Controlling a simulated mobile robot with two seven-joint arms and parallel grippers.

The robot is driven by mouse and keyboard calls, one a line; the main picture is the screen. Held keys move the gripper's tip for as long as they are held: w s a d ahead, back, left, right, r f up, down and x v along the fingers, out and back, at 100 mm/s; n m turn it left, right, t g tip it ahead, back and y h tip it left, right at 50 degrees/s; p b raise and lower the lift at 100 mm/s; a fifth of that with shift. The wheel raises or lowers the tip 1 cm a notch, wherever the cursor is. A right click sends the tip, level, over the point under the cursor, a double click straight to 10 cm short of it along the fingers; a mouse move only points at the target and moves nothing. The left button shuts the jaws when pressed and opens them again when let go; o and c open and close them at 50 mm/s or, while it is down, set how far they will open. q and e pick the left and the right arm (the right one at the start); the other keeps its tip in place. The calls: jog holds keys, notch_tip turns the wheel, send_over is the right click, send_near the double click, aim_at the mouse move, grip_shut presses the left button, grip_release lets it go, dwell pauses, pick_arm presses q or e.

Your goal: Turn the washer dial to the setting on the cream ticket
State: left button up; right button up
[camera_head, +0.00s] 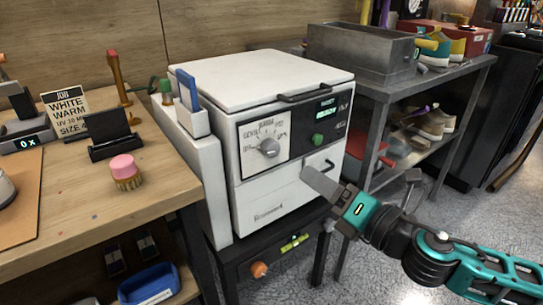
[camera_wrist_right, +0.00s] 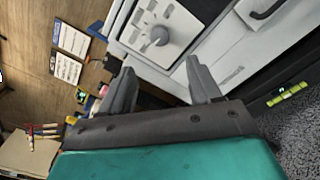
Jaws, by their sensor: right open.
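The white washer (camera_head: 200,78) stands right of the wooden bench. Its round grey dial (camera_head: 268,147) sits on a pale panel with printed settings around it, too small to read surely. The dial also shows in the right wrist view (camera_wrist_right: 158,36), beyond the fingertips. The cream ticket (camera_head: 68,108) stands on the bench and reads JOB, WHITE, WARM, with smaller lines below partly hidden. My right gripper (camera_head: 318,182) is in front of the washer, lower right of the dial. In the right wrist view its fingers (camera_wrist_right: 160,74) are apart and empty. My left gripper is out of view.
A green button (camera_head: 318,140) and small display (camera_head: 325,113) are right of the dial. A metal shelf (camera_head: 385,92) stands close on the right.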

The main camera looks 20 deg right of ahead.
aim_at(275, 152)
jog(key=x, duration=1.2)
jog(key=shift+w, duration=0.3)
jog(key=c, duration=1)
